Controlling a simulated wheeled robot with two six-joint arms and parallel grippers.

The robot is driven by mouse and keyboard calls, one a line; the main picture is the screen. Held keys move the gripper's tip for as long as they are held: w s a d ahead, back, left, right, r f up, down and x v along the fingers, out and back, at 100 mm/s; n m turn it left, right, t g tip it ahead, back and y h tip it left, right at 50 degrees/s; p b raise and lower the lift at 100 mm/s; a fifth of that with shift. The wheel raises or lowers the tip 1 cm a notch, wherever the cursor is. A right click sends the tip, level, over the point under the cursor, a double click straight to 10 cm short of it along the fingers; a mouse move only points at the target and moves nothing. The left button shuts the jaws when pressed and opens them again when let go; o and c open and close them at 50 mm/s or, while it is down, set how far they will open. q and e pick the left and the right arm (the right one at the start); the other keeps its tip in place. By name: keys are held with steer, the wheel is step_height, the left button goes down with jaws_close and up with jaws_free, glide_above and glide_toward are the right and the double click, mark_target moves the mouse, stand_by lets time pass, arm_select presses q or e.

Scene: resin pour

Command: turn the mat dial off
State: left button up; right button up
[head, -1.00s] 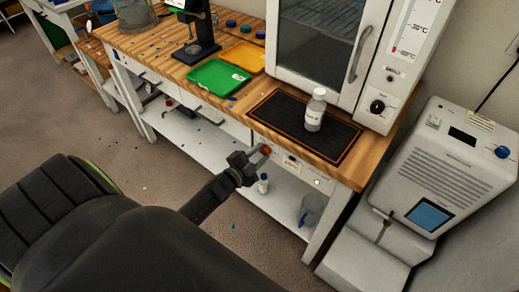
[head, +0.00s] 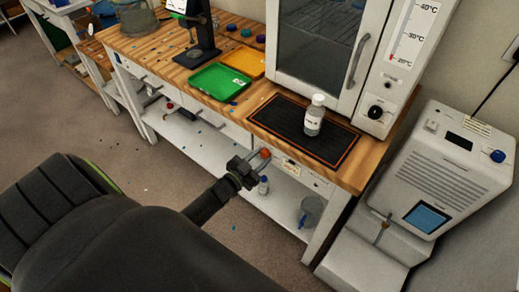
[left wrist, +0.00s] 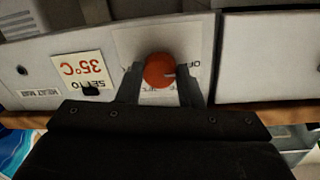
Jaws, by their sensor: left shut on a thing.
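The mat dial is a round orange-red knob (left wrist: 159,71) on the white front panel under the bench top. In the head view the dial (head: 265,153) sits at the tip of my left gripper (head: 259,158). In the left wrist view the two fingers of my left gripper (left wrist: 160,82) stand on either side of the dial and are shut on it. A pale pointer mark shows on the dial's right side. Parts of the OFF lettering around it are hidden by the fingers. The black heat mat (head: 290,126) with an orange border lies on the bench above. My right gripper is not in view.
A white-capped bottle (head: 314,115) stands on the mat. A label reading "SET TO 35°C" (left wrist: 82,69) is left of the dial in the wrist view. A white oven (head: 329,45), green tray (head: 220,82) and grey machine (head: 447,165) are nearby.

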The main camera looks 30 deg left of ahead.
arm_select(q)
steer(key=shift+f, duration=0.1)
stand_by(0.4)
steer(key=o, duration=1)
steer(key=shift+s, duration=0.1)
steer(key=s, duration=0.5)
steer(key=s+a+b, duration=0.1)
steer(key=s, duration=0.5)
steer(key=s+a+b, duration=0.1)
steer(key=s, duration=0.5)
steer(key=shift+a, duration=0.25)
